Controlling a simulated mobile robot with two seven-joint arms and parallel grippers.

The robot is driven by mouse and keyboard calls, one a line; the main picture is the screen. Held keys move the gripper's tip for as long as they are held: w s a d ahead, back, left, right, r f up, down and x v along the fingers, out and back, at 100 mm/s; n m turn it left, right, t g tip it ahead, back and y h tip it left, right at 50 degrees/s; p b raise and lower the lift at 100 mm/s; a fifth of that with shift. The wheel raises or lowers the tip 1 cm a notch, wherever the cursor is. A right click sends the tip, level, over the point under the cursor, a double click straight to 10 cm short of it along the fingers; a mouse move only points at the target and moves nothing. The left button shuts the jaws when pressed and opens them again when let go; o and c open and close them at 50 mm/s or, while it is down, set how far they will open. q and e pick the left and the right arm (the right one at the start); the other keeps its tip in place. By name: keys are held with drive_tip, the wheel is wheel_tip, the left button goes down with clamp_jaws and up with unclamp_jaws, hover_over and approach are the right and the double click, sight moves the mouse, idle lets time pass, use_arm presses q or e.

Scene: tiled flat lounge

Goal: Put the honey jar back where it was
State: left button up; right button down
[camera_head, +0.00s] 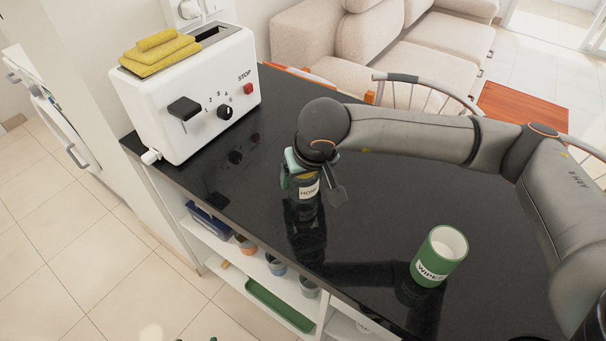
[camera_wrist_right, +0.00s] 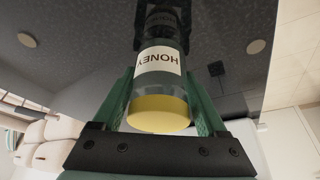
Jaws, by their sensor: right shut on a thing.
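The honey jar (camera_head: 308,188) is a dark jar with a white "HONEY" label, at the middle of the black counter in the head view. My right gripper (camera_head: 298,168) is shut on it from above and partly hides it. In the right wrist view the jar (camera_wrist_right: 160,85) with its yellow lid sits between the two green fingers of my right gripper (camera_wrist_right: 160,98). Whether its base touches the counter or hangs just above it, I cannot tell. My left gripper is not in view.
A white toaster (camera_head: 190,100) with yellow sponges (camera_head: 158,50) on top stands at the back left. A green "WIPES" canister (camera_head: 438,257) stands at the front right.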

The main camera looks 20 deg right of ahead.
drive_tip(key=shift+f+b, duration=0.2)
drive_tip(key=shift+b, duration=0.15)
drive_tip(key=shift+c, duration=1.3)
unclamp_jaws()
drive_tip(key=shift+r, duration=0.1)
drive_tip(key=shift+o, duration=1.3)
drive_tip(key=shift+r+p, duration=0.3)
drive_tip(key=shift+p, duration=0.2)
drive_tip(key=v, duration=1.1)
drive_tip(key=shift+s+r+b, duration=0.15)
drive_tip(key=shift+r+b, duration=0.2)
